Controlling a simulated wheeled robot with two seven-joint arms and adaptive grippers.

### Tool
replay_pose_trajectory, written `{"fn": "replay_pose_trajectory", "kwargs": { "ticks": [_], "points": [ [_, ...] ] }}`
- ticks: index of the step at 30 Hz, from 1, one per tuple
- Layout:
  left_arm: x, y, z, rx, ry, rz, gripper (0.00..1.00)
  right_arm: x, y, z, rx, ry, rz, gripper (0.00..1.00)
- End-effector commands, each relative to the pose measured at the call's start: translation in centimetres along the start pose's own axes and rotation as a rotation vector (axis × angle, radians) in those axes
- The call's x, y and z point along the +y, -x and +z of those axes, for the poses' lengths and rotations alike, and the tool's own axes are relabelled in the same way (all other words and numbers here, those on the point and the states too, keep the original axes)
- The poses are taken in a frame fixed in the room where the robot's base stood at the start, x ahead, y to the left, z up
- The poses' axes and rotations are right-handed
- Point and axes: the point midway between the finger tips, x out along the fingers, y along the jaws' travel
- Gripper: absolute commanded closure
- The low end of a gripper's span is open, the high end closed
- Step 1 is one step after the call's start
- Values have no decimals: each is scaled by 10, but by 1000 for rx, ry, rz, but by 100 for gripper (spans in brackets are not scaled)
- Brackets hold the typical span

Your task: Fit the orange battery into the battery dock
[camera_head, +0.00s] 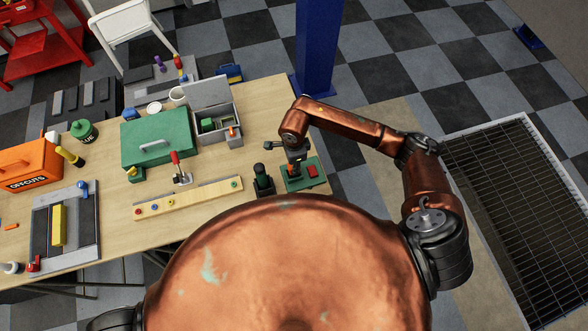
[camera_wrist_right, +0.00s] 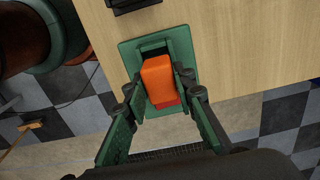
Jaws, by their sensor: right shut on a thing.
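My right gripper (camera_head: 295,167) is over the table's right front edge. It is shut on the orange battery (camera_wrist_right: 159,80), with one green finger on each side in the right wrist view. The battery is at a green plate with a raised dark green part, which I take as the battery dock (camera_wrist_right: 128,50). The battery covers much of the dock, so I cannot tell whether it is seated or just above. In the head view the dock (camera_head: 318,181) shows beside the gripper, with a red patch on it. My left gripper is out of view.
A dark upright object (camera_head: 263,180) stands close left of the dock. A wooden strip with coloured buttons (camera_head: 188,199), a green case (camera_head: 158,138) and a grey open box (camera_head: 215,125) lie further left. A blue post (camera_head: 318,45) rises behind the table.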

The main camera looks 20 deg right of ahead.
Motion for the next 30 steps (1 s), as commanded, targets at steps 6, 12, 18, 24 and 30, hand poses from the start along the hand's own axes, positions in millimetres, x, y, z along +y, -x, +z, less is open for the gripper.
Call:
{"fn": "replay_pose_trajectory", "kwargs": {
  "ticks": [6, 12, 18, 24, 30],
  "points": [
    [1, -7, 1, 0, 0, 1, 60, 4, -30, -2, 7, -1, 7, 100],
    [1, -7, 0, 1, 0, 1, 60, 3, -29, -3, 11, -2, 5, 72],
    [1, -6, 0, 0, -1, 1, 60, 2, -27, -2, 7, 0, 4, 58],
    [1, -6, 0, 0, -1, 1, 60, 2, -27, 0, 4, 0, 3, 58],
    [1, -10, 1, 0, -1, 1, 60, 1, -17, 0, 3, 3, 0, 58]
  ]
}}
